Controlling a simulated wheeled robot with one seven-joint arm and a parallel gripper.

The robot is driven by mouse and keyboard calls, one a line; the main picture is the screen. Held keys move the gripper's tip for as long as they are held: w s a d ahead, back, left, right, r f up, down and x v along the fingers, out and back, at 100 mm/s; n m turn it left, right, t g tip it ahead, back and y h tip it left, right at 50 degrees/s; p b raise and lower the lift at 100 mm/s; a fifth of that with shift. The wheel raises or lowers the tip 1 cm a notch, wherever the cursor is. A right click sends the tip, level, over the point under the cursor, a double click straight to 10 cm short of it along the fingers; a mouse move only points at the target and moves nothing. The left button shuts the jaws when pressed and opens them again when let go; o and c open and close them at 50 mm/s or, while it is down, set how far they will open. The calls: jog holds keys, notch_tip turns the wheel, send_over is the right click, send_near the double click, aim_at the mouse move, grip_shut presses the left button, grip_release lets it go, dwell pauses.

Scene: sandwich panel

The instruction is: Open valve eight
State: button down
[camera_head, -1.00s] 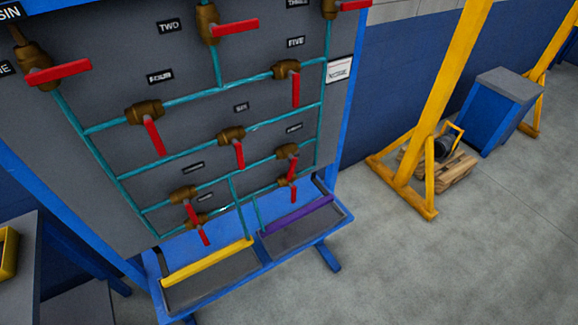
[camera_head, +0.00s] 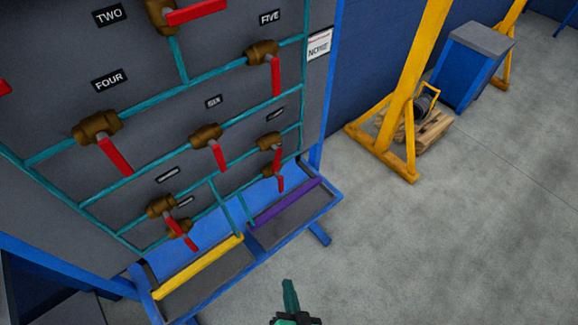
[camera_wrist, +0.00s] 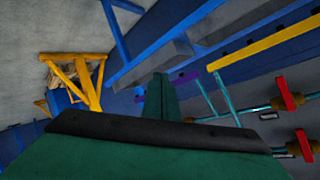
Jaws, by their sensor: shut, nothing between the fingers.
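The dark panel (camera_head: 60,140) carries brass valves with red handles on teal pipes. TWO, FOUR, FIVE and SIX are readable; the lower labels are too slanted to read, so I cannot tell which valve is eight. Low valves sit at the lower left (camera_head: 160,207), just below it (camera_head: 180,228), at the right (camera_head: 269,140) and at the lower right (camera_head: 267,172), with handles hanging down. My gripper (camera_head: 289,284) is shut and empty in front of the panel's tray, apart from every valve. In the wrist view my green gripper (camera_wrist: 159,92) points toward the tray; red handles (camera_wrist: 291,92) show right.
A blue-framed tray with a yellow bar (camera_head: 200,268) and a purple bar (camera_head: 285,203) juts out below the valves. A yellow frame (camera_head: 395,120), a wooden pallet (camera_head: 425,135) and a blue cabinet (camera_head: 468,72) stand at the right. The grey floor between is clear.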

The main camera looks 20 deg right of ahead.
aim_at(275, 158)
jog(key=w+d+r+m+t+y, duration=0.1)
jog(key=w+d+m+y, duration=0.55)
jog(key=w, duration=0.95)
jog(key=w+d+r+t+y, duration=0.1)
jog(key=d+r+y, duration=0.2)
jog(key=d+r, duration=0.5)
jog(key=w+d+r+t+y, duration=0.2)
jog(key=d+r+y, duration=0.15)
jog(key=r, duration=0.75)
jog(key=w+a+r, duration=0.1)
jog(key=w+a, duration=0.5)
jog(key=a, duration=0.2)
jog(key=shift+w+a+r+g+h, duration=0.25)
jog(key=shift+w+r+g+h, duration=0.05)
jog(key=shift+w+r, duration=0.1)
jog(key=shift+n, duration=0.25)
